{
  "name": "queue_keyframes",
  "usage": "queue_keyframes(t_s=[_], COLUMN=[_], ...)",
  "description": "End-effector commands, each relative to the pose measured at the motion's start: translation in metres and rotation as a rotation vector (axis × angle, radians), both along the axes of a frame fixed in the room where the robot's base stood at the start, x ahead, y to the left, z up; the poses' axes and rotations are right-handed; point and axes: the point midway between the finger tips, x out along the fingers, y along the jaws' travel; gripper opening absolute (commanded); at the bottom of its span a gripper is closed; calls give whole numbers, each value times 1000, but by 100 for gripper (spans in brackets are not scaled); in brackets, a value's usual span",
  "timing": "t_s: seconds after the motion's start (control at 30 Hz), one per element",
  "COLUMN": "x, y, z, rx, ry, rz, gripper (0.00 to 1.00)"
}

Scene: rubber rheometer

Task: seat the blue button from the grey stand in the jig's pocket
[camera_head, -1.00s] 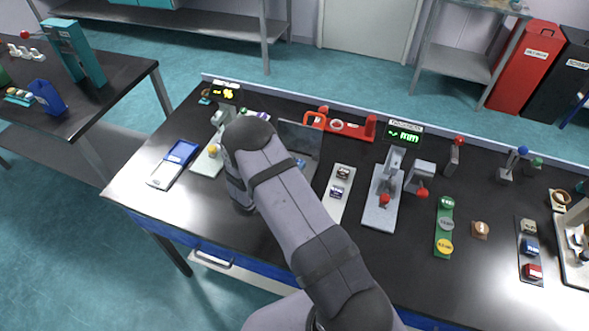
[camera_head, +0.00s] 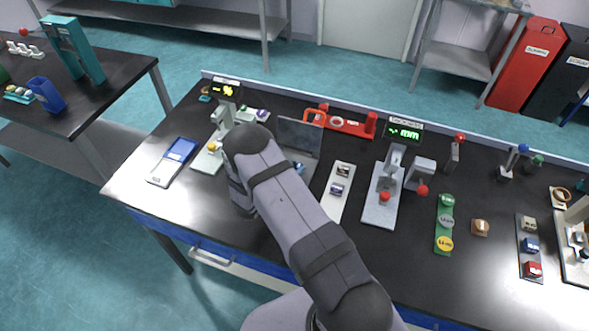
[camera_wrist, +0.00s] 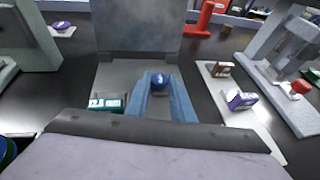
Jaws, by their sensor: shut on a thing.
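In the wrist view my gripper (camera_wrist: 162,92) has two blue fingers closed around a round blue button (camera_wrist: 160,80) with a pale mark. It is over the grey base plate (camera_wrist: 118,76) of a fixture with an upright grey panel (camera_wrist: 140,35), which may be the jig. Whether the button touches the plate, and where the pocket is, I cannot tell. A green-and-white block (camera_wrist: 105,102) sits left of the fingers. In the head view the arm covers most of my gripper; the same upright panel (camera_head: 299,135) shows beside it.
A pale board (camera_head: 331,207) with a brown and a purple block stands right of the fixture. A grey gauge stand (camera_head: 380,208) with red knobs is further right. A grey-green device (camera_head: 207,161) is left. A dark grey strip (camera_head: 521,264) with several blocks lies far right.

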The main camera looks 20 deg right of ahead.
Motion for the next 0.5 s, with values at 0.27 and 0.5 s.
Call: queue_keyframes(t_s=[0.27, 0.5], x=[0, 0], y=[0, 0], z=[-3, -4], rx=[1, 1], ry=[1, 1], rz=[0, -1], gripper=[26, 40])
